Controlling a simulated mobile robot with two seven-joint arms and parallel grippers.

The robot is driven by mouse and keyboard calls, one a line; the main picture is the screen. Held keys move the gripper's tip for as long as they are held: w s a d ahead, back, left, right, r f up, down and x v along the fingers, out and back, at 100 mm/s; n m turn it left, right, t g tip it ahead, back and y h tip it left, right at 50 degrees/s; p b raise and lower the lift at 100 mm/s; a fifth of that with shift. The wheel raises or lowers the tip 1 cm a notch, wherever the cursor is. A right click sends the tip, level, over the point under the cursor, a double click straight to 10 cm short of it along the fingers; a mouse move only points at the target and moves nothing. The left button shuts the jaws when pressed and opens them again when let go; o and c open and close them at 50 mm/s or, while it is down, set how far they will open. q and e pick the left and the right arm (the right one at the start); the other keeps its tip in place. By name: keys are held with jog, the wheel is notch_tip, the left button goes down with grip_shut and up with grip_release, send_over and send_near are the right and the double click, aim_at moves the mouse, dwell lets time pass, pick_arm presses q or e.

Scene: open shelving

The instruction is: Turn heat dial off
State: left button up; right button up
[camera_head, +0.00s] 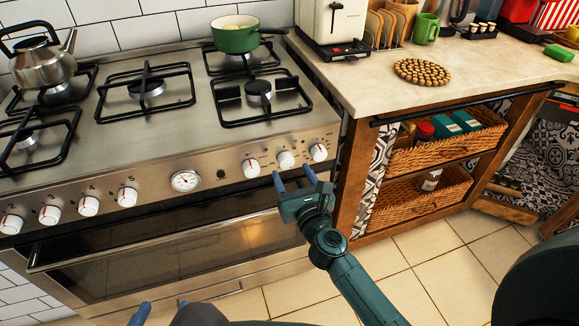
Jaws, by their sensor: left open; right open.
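The stove's (150,140) front panel carries white heat dials with red marks. Three are on the right: one dial (251,168), a middle dial (286,160) and the rightmost dial (318,152). Several more, such as this dial (127,197), are on the left. The marks are too small to tell which dial is on. My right gripper (294,177) is open and empty, its blue fingers pointing at the panel just below the right-hand dials. I see no clear contact. My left gripper (161,309) shows only its fingertips at the bottom edge, open, low before the oven.
The oven door handle (40,268) sticks out below the dials. A green pot (235,38) and a kettle (42,65) stand on the stove. A wooden counter unit with wicker baskets (428,202) stands to the right. The tiled floor (430,262) is clear.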

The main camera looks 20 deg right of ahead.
aim_at(286, 161)
jog(key=shift+w+a, duration=0.1)
jog(key=shift+w, duration=1.35)
jog(key=shift+c, duration=0.2)
jog(key=c, duration=0.9)
